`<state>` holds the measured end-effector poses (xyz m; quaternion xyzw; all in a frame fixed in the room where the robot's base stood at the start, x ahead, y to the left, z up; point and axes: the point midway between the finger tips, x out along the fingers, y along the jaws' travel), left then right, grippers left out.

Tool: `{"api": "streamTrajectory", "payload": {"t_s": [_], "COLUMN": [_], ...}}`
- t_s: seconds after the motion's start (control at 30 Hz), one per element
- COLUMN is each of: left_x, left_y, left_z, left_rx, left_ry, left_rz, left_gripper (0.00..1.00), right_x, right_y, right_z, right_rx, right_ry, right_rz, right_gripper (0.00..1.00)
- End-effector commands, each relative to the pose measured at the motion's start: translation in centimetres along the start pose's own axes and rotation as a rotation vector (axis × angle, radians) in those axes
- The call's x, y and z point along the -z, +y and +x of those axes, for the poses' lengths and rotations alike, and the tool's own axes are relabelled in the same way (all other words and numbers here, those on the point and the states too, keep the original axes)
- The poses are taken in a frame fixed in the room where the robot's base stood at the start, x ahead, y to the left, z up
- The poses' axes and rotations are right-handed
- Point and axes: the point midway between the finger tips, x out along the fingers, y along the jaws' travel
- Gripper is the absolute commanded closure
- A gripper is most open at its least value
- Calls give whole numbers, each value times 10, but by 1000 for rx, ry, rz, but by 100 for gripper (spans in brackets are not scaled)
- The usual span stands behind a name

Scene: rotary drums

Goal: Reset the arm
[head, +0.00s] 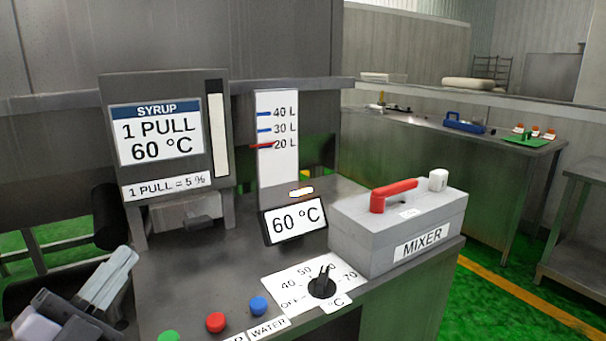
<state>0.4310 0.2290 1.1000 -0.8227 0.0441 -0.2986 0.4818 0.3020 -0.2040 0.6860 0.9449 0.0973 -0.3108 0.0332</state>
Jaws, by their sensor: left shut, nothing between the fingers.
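My left gripper (122,262) is at the lower left of the head view, its fingers shut with nothing between them. My right gripper is out of view. The grey mixer box (350,225) has a red lever (393,192) on top. In front of it is a black dial (322,283) on a white temperature scale. A small display (293,219) reads 60 °C.
The syrup dispenser (225,135) stands at the back left, beside a litre gauge (277,180) with a red pointer near 20 L. Red (215,322), blue (258,305) and green (168,337) buttons line the front. A side counter (400,125) holds a blue tool (463,124).

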Motion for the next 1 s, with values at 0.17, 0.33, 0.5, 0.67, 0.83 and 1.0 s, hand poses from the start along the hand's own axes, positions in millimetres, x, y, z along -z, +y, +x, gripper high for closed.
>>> {"api": "streamTrajectory", "payload": {"t_s": [0.17, 0.33, 0.5, 0.67, 0.83, 1.0], "left_x": [-58, -96, -99, -77, -48, -14], "left_y": [26, 77, 138, 179, 205, 221], "left_z": [-36, -95, -170, -226, -269, -304], "left_rx": [27, -50, -223, -403, -576, -752], "left_ry": [-401, -793, -1158, -1392, -1554, -1675], "left_rz": [-243, -448, -630, -750, -840, -916], "left_gripper": [100, 100, 100, 100, 100, 100], "right_x": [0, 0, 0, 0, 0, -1], "right_y": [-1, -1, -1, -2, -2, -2], "right_z": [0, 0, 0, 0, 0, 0], "right_rx": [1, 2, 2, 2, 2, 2], "right_ry": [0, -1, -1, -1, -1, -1], "right_rz": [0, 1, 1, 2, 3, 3], "right_gripper": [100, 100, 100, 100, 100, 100]}}
